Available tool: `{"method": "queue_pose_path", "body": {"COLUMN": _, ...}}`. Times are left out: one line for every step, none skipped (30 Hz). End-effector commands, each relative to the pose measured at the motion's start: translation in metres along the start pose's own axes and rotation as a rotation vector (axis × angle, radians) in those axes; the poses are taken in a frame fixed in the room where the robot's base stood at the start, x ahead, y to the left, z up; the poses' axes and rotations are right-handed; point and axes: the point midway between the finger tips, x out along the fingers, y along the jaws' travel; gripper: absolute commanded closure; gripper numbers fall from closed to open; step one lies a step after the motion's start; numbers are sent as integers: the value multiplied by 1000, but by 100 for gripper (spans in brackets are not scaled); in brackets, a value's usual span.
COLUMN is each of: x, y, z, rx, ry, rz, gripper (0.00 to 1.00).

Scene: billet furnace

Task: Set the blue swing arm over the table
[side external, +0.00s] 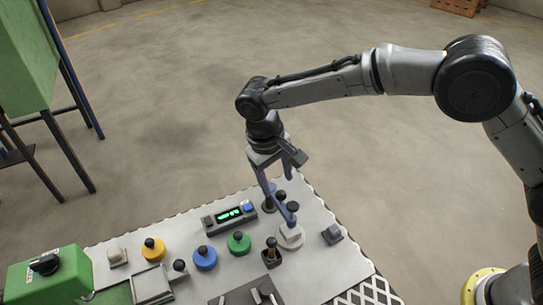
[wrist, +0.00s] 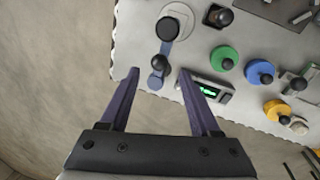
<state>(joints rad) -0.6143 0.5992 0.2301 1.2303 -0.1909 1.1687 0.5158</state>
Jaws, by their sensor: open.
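The blue swing arm (side external: 281,212) is near the far right part of the pale work surface (side external: 185,233). In the wrist view the swing arm (wrist: 163,50) runs from a dark round post beside a pale round disc (wrist: 184,14) toward my gripper, with a black ball knob (wrist: 158,62) near its free end. The disc also shows in the side view (side external: 291,243); I cannot tell whether it is the table named. My gripper (side external: 280,182) is open, pointing down. In the wrist view the free end lies between its fingertips (wrist: 158,73); contact cannot be told.
A display box (side external: 229,217) with green digits stands close to the left of my gripper. Green (side external: 239,244), blue (side external: 205,259) and yellow (side external: 153,251) knobs, and a small black-topped lever (side external: 271,256), stand nearer. A green box (side external: 48,278) is at the front left. Open floor lies beyond.

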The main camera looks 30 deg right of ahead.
Motion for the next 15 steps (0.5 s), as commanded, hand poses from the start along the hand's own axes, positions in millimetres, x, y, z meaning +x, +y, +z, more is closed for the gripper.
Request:
{"method": "queue_pose_path", "body": {"x": -14, "y": 0, "z": -1, "rx": 0, "ry": 5, "rz": -3, "gripper": 36}}
{"method": "queue_pose_path", "body": {"x": -20, "y": 0, "z": -1, "rx": 0, "ry": 4, "rz": -2, "gripper": 36}}
{"method": "queue_pose_path", "body": {"x": -29, "y": 0, "z": -1, "rx": 1, "ry": 5, "rz": -3, "gripper": 36}}
{"method": "queue_pose_path", "body": {"x": -36, "y": 0, "z": -1, "rx": 1, "ry": 5, "rz": -3, "gripper": 36}}
{"method": "queue_pose_path", "body": {"x": -42, "y": 0, "z": 0, "rx": 1, "ry": 4, "rz": -3, "gripper": 36}}
{"method": "queue_pose_path", "body": {"x": -50, "y": -1, "z": -1, "rx": 1, "ry": 4, "rz": -3, "gripper": 36}}
{"method": "queue_pose_path", "body": {"x": -55, "y": -1, "z": -1, "rx": 0, "ry": 4, "rz": -3, "gripper": 36}}
{"method": "queue_pose_path", "body": {"x": -61, "y": -1, "z": 0, "rx": 0, "ry": 4, "rz": -3, "gripper": 36}}
{"method": "queue_pose_path", "body": {"x": -67, "y": -1, "z": 0, "rx": 0, "ry": 4, "rz": -3, "gripper": 36}}
{"method": "queue_pose_path", "body": {"x": -71, "y": -1, "z": 0, "rx": 0, "ry": 2, "rz": -3, "gripper": 36}}
{"method": "queue_pose_path", "body": {"x": -75, "y": -1, "z": 0, "rx": 0, "ry": 2, "rz": -2, "gripper": 36}}
{"method": "queue_pose_path", "body": {"x": -80, "y": -1, "z": 0, "rx": 0, "ry": 2, "rz": -2, "gripper": 36}}
{"method": "queue_pose_path", "body": {"x": -82, "y": -1, "z": 0, "rx": 0, "ry": 1, "rz": -2, "gripper": 36}}
{"method": "queue_pose_path", "body": {"x": -85, "y": -1, "z": 0, "rx": -1, "ry": 2, "rz": -2, "gripper": 36}}
{"method": "queue_pose_path", "body": {"x": -88, "y": -1, "z": 0, "rx": -1, "ry": 1, "rz": -2, "gripper": 36}}
